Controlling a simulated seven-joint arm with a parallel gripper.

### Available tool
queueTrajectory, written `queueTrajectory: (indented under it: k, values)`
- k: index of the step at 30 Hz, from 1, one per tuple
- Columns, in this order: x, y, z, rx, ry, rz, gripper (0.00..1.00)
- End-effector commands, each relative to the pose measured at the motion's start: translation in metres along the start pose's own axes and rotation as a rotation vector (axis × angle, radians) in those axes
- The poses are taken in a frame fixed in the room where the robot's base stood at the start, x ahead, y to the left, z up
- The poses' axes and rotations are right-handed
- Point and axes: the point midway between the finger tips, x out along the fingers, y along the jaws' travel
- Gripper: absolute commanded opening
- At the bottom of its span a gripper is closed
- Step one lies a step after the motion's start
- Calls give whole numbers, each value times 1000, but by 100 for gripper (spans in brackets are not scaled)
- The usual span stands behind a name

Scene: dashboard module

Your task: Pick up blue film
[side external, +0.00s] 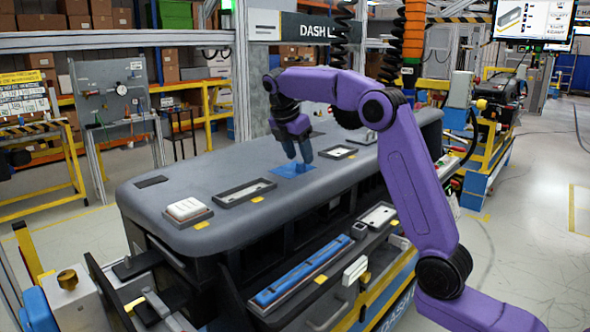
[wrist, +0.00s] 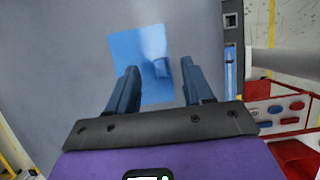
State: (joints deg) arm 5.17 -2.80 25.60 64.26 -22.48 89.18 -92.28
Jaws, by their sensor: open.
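The blue film (side external: 291,170) is a flat blue sheet lying on the grey top of the dashboard module (side external: 165,200). In the wrist view the film (wrist: 138,52) is a roughly square sheet with a small raised tab or fold (wrist: 161,68) near its right edge. My gripper (side external: 298,160) points down over the film in the side view, with the fingertips close to it. In the wrist view my gripper (wrist: 160,72) is open, with the tab between its fingers. Whether the fingertips touch the film I cannot tell.
Framed recesses (side external: 245,192) and a white block in a tray (side external: 187,209) lie on the module's top. A long blue bar (side external: 297,279) lies on a lower front ledge. Red and blue parts (wrist: 290,107) show right in the wrist view.

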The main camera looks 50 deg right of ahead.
Motion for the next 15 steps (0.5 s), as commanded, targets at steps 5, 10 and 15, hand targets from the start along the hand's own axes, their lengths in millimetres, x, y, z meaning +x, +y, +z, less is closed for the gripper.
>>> queueTrajectory:
  k: [5, 10, 15]
  values:
    - [19, 0, 0, 2, 0, -2, 51]
    - [23, 0, 0, 2, 0, 0, 51]
    - [22, 0, 0, 2, 0, 0, 41]
